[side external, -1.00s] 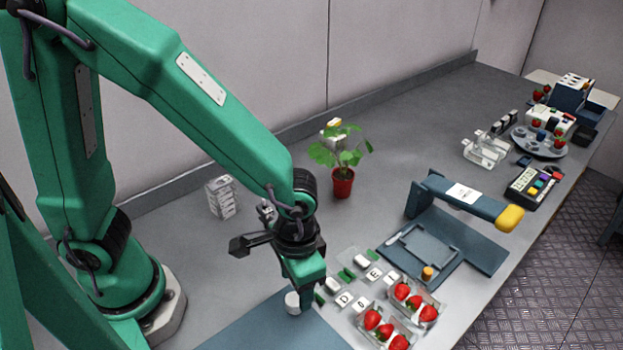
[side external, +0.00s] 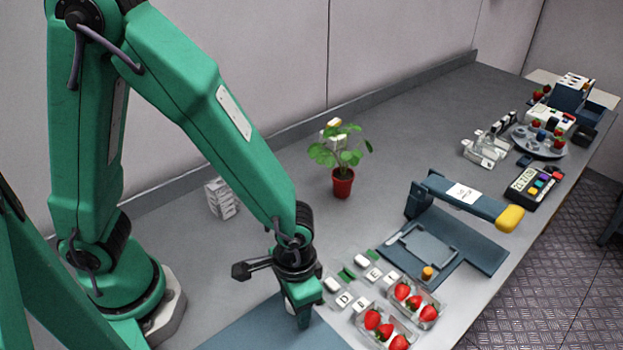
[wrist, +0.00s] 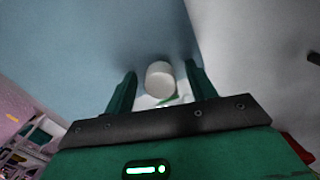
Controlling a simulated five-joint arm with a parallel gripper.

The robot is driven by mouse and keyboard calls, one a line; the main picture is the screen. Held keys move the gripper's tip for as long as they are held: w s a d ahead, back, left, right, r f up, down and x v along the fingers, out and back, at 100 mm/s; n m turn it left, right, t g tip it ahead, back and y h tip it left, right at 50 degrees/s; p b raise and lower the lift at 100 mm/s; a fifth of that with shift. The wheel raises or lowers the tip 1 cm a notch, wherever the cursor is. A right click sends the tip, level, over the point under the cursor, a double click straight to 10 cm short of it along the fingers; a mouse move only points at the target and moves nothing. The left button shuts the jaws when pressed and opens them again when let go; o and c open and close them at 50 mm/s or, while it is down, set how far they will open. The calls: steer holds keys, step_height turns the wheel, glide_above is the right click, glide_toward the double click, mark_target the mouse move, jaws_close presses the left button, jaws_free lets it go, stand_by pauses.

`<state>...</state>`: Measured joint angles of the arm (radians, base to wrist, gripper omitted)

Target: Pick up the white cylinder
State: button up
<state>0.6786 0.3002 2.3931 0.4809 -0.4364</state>
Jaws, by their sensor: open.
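The white cylinder (wrist: 160,76) shows in the wrist view, between the two green fingers of my gripper (wrist: 162,68). Gaps show between it and both fingers, and the fingers are apart. In the side view my gripper (side external: 303,321) points down at the far edge of the blue mat (side external: 270,332). I cannot tell from the wrist view how far the fingertips are above the surface.
Lettered white tiles (side external: 344,300) and rounded white pieces (side external: 332,285) lie just right of my gripper. Clear boxes of strawberries (side external: 372,319) stand nearer the table's front edge. A potted plant (side external: 343,183) is behind. A heat-sealer-like device (side external: 466,196) stands further right.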

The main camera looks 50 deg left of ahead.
stand_by(0.5)
steer(key=c, duration=1.1)
steer(key=shift+r, duration=1.4)
steer(key=s+d+r, duration=0.1)
steer(key=s+r, duration=0.1)
steer(key=s, duration=0.1)
steer(key=s+d+r, duration=0.1)
steer(key=s+r, duration=0.2)
steer(key=s, duration=0.1)
steer(key=s+d+r, duration=0.2)
steer(key=s+r, duration=0.1)
steer(key=s, duration=0.1)
steer(key=shift+r, duration=0.1)
